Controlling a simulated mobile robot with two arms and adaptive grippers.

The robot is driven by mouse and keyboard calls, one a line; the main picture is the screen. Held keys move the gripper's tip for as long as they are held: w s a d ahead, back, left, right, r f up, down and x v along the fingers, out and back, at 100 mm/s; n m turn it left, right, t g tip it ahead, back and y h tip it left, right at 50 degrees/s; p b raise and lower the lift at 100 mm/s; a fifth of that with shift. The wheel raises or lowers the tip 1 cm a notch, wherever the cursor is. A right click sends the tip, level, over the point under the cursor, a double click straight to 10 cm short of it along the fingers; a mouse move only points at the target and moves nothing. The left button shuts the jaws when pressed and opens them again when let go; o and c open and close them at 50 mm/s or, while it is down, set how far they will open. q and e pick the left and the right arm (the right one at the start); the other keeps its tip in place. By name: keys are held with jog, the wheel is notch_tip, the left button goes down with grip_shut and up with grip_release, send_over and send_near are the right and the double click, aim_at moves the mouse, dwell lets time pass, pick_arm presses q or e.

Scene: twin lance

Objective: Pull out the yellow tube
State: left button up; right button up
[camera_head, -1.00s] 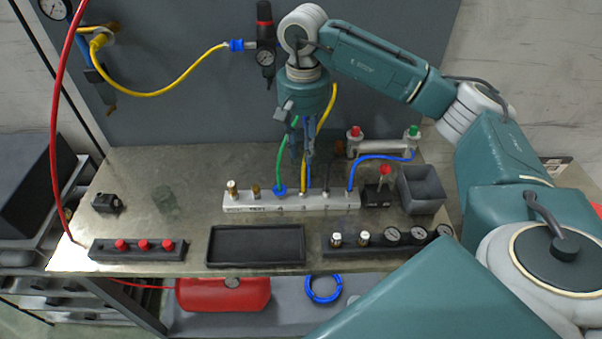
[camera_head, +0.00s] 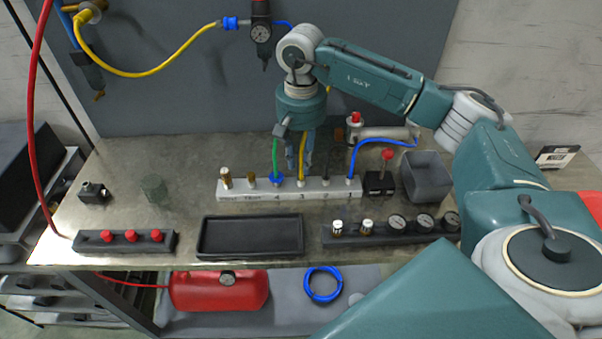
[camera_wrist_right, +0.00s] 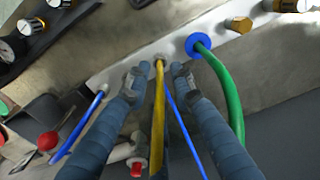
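The yellow tube (camera_head: 302,158) stands in a port of the pale manifold block (camera_head: 328,196); its upper part is hidden behind my right arm. My right gripper (camera_head: 299,168) points down just above the block. In the right wrist view the yellow tube (camera_wrist_right: 158,105) runs between the two fingers of my right gripper (camera_wrist_right: 157,77). The fingers are open, one on each side, with gaps to the tube. Their tips are close to the tube's port. My left gripper is not in view.
The green tube (camera_wrist_right: 232,95) with its blue collar (camera_wrist_right: 198,44) is close beside one finger. A thin blue tube (camera_wrist_right: 184,125) passes beside the yellow one. Another blue tube (camera_head: 352,160) enters the block's right end. A black tray (camera_head: 250,251) lies in front.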

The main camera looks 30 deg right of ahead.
jog(key=shift+c, duration=0.2)
grip_shut()
jog(key=shift+r+p, duration=0.4)
jog(key=shift+r, duration=0.35)
dwell(0.5)
jog(key=shift+r+p, duration=0.95)
jog(key=shift+r, duration=0.75)
